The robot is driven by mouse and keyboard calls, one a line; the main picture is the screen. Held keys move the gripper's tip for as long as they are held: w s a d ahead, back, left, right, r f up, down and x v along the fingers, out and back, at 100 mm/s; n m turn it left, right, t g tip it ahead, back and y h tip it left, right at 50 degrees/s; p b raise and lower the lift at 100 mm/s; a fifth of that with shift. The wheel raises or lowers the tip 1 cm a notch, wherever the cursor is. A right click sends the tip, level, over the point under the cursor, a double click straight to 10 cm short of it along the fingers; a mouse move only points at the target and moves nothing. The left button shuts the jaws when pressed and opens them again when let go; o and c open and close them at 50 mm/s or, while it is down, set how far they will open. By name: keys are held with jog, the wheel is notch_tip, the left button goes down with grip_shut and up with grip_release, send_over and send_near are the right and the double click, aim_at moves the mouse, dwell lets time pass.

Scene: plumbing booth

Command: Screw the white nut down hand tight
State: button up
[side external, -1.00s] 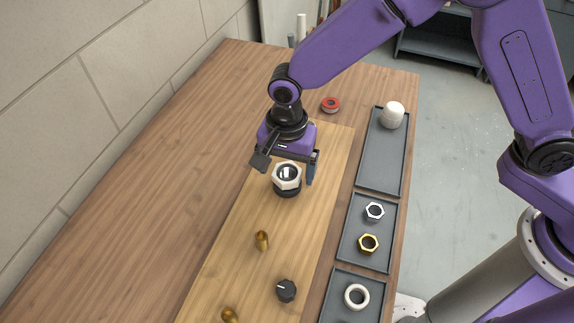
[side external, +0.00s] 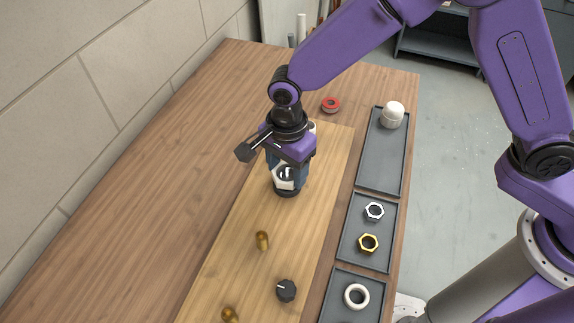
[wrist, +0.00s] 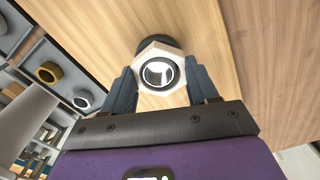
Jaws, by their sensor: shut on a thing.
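The white nut (side external: 284,178) sits on a dark round fitting (side external: 287,193) on the light wooden board. In the wrist view the white nut (wrist: 160,72) shows its hexagonal rim around a dark ring with a bright centre. My gripper (side external: 286,172) is over the nut with its blue fingers on either side of it. In the wrist view my gripper (wrist: 160,84) is shut on the nut, a finger at its left and right sides. The fingers hide part of the nut in the side view. I cannot tell how far down the nut sits.
A brass fitting (side external: 262,240) and a black knob (side external: 286,290) stand on the board (side external: 225,265). Trays at the right hold a silver nut (side external: 374,211), a brass nut (side external: 368,243), a white ring (side external: 356,296) and a white cap (side external: 393,115). A red ring (side external: 331,105) lies behind.

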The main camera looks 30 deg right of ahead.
jog(key=m, duration=0.6)
jog(key=shift+f+m, duration=0.1)
jog(key=shift+m, duration=0.3)
jog(key=m, duration=0.6)
jog(key=shift+a+f, duration=0.1)
jog(key=shift+m, duration=0.4)
jog(key=o, duration=1.3)
jog(key=shift+o, duration=0.2)
jog(key=shift+r, duration=2.5)
